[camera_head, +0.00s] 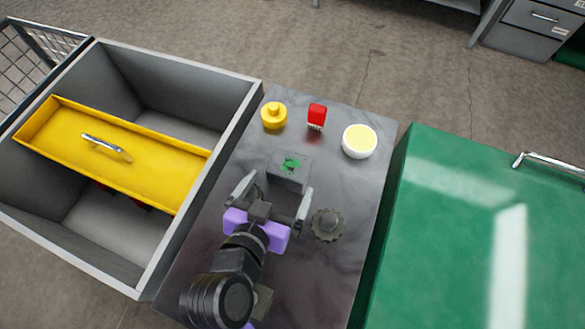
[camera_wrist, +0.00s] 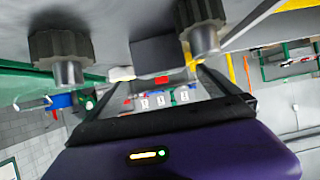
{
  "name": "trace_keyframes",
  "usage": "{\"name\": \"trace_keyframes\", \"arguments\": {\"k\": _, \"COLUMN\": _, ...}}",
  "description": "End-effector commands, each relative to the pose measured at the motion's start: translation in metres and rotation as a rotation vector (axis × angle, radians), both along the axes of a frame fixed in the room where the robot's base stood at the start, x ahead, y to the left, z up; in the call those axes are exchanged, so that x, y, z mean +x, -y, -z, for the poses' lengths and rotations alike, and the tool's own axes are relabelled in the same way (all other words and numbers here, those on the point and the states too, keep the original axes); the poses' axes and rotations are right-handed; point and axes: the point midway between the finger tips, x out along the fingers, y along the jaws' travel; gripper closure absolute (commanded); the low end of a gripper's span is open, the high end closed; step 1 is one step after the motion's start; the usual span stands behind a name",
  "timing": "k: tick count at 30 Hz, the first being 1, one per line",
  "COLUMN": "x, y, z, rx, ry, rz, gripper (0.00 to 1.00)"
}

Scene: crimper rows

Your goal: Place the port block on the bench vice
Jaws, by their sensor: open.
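A grey block (camera_head: 289,171) with a green patch on top stands on the dark bench top; it may be the port block, but I cannot be sure. My gripper (camera_head: 277,187) is open just in front of it, fingers apart towards its two sides. I cannot tell whether they touch it. In the wrist view a dark block (camera_wrist: 160,50) shows ahead, between the fingers. I cannot pick out a bench vice for certain in either view.
On the bench (camera_head: 345,185) are a yellow knobbed piece (camera_head: 274,116), a red piece (camera_head: 317,115), a white bowl (camera_head: 360,141) and a toothed dark knob (camera_head: 328,225). A grey bin (camera_head: 185,235) with a yellow tray (camera_head: 110,155) stands left, a green cabinet (camera_head: 460,235) right.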

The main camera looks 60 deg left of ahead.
Motion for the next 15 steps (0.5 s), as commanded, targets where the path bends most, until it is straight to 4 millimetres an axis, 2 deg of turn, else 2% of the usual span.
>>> {"name": "trace_keyframes", "arguments": {"k": 5, "x": 0.0, "y": -0.007, "z": 0.002, "rx": -0.011, "ry": -0.014, "rz": 0.033, "gripper": 0.0}}
{"name": "trace_keyframes", "arguments": {"k": 15, "x": 0.025, "y": -0.026, "z": 0.014, "rx": -0.012, "ry": -0.015, "rz": 0.035, "gripper": 0.0}}
